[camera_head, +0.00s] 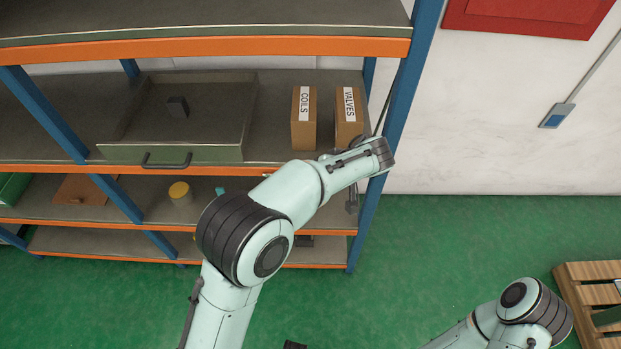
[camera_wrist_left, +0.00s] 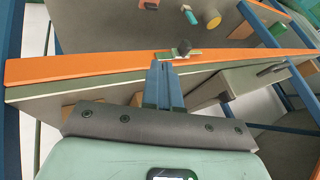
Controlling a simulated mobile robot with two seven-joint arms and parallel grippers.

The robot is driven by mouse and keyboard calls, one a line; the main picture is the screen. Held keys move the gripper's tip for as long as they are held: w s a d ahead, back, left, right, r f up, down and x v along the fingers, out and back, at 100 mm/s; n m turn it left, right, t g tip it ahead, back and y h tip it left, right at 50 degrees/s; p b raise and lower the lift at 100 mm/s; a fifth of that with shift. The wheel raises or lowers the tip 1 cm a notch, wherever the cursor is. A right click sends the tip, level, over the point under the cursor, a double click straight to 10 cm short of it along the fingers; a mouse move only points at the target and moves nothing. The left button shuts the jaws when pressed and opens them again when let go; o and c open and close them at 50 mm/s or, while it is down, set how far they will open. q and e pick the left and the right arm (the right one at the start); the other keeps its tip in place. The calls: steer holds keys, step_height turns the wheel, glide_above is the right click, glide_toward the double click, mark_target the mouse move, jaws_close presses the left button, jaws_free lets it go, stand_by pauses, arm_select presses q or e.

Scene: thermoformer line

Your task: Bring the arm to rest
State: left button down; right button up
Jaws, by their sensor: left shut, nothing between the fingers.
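My left arm (camera_head: 270,220) reaches up from the bottom of the head view, bent, with its wrist at the right end of the blue and orange rack. In the head view its fingers are not clearly visible. In the wrist view my left gripper (camera_wrist_left: 164,84) has its two fingers together, with nothing held between them. The fingers lie in front of the rack's orange shelf edge (camera_wrist_left: 90,69); I cannot tell whether they touch it. My right arm (camera_head: 520,312) shows at the lower right of the head view; its gripper is out of view.
The COILS box (camera_head: 304,120) and VALVES box (camera_head: 347,112) stand on the shelf close to my left wrist. A yellow cylinder (camera_head: 180,192) is below. A wooden pallet (camera_head: 590,270) sits at right; green floor between is clear.

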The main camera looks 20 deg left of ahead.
arm_select(q)
steer(key=shift+v, duration=1.15)
arm_select(e)
steer(key=shift+d, duration=0.1)
arm_select(q)
steer(key=shift+d, duration=0.1)
steer(key=s+f+m+g+h+p, duration=0.1)
steer(key=s+f+m+g+h, duration=0.3)
steer(key=f, duration=0.8)
steer(key=s+f+h, duration=0.1)
steer(key=s+f, duration=0.5)
steer(key=f, duration=0.7)
steer(key=s+f+n+h+p, duration=0.1)
steer(key=s+f, duration=0.4)
steer(key=s, duration=0.6)
steer(key=s+f+n+h+p, duration=0.1)
steer(key=s+f+h, duration=0.3)
steer(key=s, duration=0.8)
steer(key=shift+a+f+n+h, duration=0.35)
steer(key=shift+f+n, duration=0.2)
steer(key=shift+n, duration=0.15)
arm_select(e)
steer(key=r, duration=0.1)
steer(key=w+r, duration=0.1)
steer(key=r, duration=0.1)
steer(key=shift+w+r, duration=0.15)
steer(key=shift+w, duration=0.1)
